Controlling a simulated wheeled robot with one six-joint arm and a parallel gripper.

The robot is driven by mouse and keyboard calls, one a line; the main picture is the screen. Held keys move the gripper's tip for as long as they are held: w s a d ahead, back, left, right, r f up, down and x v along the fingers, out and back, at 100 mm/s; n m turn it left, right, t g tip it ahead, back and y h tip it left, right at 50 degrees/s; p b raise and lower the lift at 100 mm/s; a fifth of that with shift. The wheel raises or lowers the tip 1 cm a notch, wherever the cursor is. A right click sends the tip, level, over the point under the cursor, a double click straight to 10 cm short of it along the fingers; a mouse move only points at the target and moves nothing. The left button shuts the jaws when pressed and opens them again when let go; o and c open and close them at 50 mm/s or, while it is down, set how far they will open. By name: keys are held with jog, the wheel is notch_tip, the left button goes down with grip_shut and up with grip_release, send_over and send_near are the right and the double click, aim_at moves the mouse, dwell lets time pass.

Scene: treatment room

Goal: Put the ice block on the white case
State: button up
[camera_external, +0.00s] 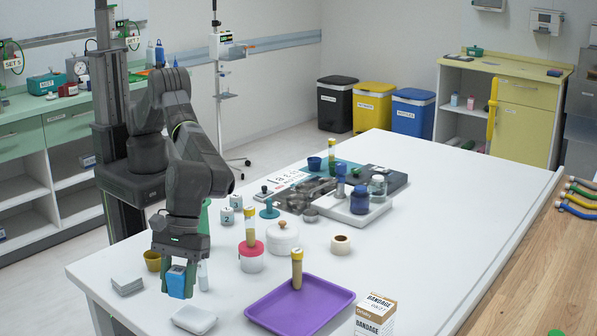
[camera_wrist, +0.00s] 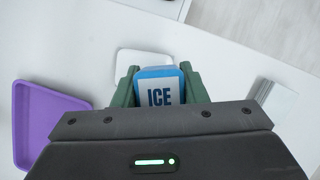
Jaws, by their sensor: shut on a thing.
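The ice block (camera_external: 177,284) is a small blue block with a white label. In the wrist view the ice block (camera_wrist: 159,90) shows the word ICE. My gripper (camera_external: 180,268) points down and is shut on it, with one green finger on each side; the wrist view shows the same grip (camera_wrist: 160,84). The white case (camera_external: 194,319) is a low, flat white piece with rounded corners near the table's front edge. In the wrist view the white case (camera_wrist: 140,57) is partly hidden behind the ice block. The block's exact height above the table is hard to tell.
A purple tray (camera_external: 300,304) with a yellow-capped tube lies to the right. A grey stack (camera_external: 127,285) and a yellow cup (camera_external: 152,261) stand close on the left. A small white bottle (camera_external: 203,275) is just right of my gripper. A bandage box (camera_external: 375,315) stands farther right.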

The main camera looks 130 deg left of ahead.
aim_at(180, 295)
jog(key=shift+f, duration=1.7)
jog(key=shift+f, duration=0.2)
jog(key=o, duration=1)
jog(key=shift+r, duration=0.15)
jog(key=shift+a+r, duration=0.2)
jog(key=shift+r, duration=0.35)
jog(key=b+v, duration=0.1)
jog(key=v, duration=1)
jog(key=shift+o, duration=0.6)
